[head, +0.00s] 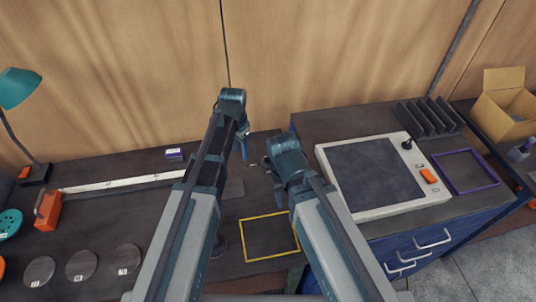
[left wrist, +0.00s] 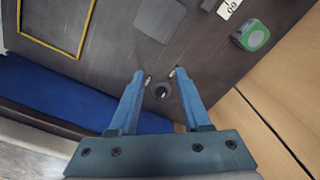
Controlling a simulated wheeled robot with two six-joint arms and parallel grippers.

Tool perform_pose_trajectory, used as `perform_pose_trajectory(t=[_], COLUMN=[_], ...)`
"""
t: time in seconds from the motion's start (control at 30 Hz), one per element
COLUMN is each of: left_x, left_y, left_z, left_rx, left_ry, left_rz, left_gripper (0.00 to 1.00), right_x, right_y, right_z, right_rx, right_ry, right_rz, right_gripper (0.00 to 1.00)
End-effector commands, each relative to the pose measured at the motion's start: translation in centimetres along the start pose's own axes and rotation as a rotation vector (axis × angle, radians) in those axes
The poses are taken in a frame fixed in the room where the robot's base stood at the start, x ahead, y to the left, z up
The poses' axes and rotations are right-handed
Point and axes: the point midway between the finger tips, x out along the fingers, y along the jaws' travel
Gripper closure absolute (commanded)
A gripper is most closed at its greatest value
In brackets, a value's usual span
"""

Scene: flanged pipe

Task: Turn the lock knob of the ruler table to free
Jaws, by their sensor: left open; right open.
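A small round black knob (left wrist: 162,92) with a pale mark stands on the dark table top (left wrist: 95,50). In the left wrist view it sits between the fingers of my left gripper (left wrist: 158,74), a little behind the tips; I cannot tell its height below them. In the head view my left gripper (head: 243,147) hangs over the table's back right part, and the knob is not clearly seen. A long white ruler (head: 120,184) lies along the table's left part. My right gripper (head: 266,166) is just right of the left one; its fingers are mostly hidden. Both are open and empty.
A yellow outline (head: 268,257) marks the table front. A green tape measure (left wrist: 252,36) lies near the wall. An orange block (head: 47,210) and several discs (head: 82,265) are at left. A cream device (head: 335,193) sits on the blue cabinet (head: 425,240) at right.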

Motion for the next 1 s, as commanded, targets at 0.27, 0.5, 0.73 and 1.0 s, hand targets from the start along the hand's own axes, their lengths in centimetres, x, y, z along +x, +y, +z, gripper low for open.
perform_pose_trajectory(t=[0.27, 0.5, 0.73, 1.0], left_x=[0.3, 0.4, 0.8, 3.1], left_y=[-0.1, 0.5, 0.5, 0.6], left_z=[-11.3, -13.6, -13.5, -13.4], left_rx=[0.492, 0.634, 0.635, 0.633], left_ry=[-0.016, -0.021, -0.020, -0.020], left_rz=[0.020, 0.027, 0.027, 0.026], left_gripper=[0.53, 0.53, 0.53, 0.53], right_x=[0.0, 0.0, 0.4, 2.8], right_y=[0.0, 0.0, 0.0, -0.3], right_z=[0.0, 0.0, 0.0, -0.2], right_rx=[0.000, 0.000, 0.000, -0.002], right_ry=[0.000, 0.000, 0.000, 0.000], right_rz=[0.000, 0.000, 0.000, 0.001], right_gripper=[0.50, 0.50, 0.50, 0.50])
